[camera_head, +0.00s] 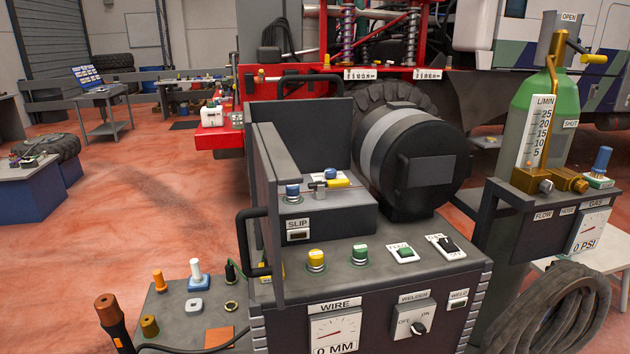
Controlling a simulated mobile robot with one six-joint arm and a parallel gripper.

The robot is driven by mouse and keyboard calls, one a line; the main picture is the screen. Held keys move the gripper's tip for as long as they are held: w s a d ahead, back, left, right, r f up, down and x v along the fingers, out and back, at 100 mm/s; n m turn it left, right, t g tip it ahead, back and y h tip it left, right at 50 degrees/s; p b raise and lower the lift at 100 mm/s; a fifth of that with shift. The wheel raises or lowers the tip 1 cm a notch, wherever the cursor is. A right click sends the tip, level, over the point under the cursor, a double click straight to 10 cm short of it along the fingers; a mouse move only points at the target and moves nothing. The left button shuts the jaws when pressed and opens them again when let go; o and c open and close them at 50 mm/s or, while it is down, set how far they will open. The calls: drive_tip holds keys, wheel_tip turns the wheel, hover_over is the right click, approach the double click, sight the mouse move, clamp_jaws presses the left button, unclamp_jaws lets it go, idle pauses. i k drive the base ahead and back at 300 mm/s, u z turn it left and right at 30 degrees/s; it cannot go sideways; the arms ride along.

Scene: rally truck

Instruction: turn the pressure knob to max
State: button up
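No knob in view carries a readable "pressure" label. On the right, a gas gauge (589,232) reads 0 PSI with its red needle low. A blue knob (601,160) stands upright on a small pale block above it. A brass regulator (545,180) beside it is marked FLOW, with a tall L/MIN scale (537,131). A yellow-tipped lever (593,58) tops the green cylinder (551,95), by OPEN and SHUT labels. My gripper is not in view.
The welder cabinet (400,300) fills the middle, with yellow (316,260) and green (360,254) knobs, switches and a WIRE gauge (335,331) at 0 MM. A coiled hose (552,309) hangs at lower right. A low table with a torch (113,323) stands lower left. Left floor is open.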

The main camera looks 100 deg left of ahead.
sight(329, 173)
drive_tip(key=u, duration=4.4)
drive_tip(key=i, duration=0.1)
drive_tip(key=z, duration=3)
drive_tip(key=k, duration=0.25)
drive_tip(key=u, duration=2.05)
drive_tip(key=k, duration=0.65)
drive_tip(key=z, duration=0.3)
drive_tip(key=i, duration=0.6)
drive_tip(key=z, duration=0.05)
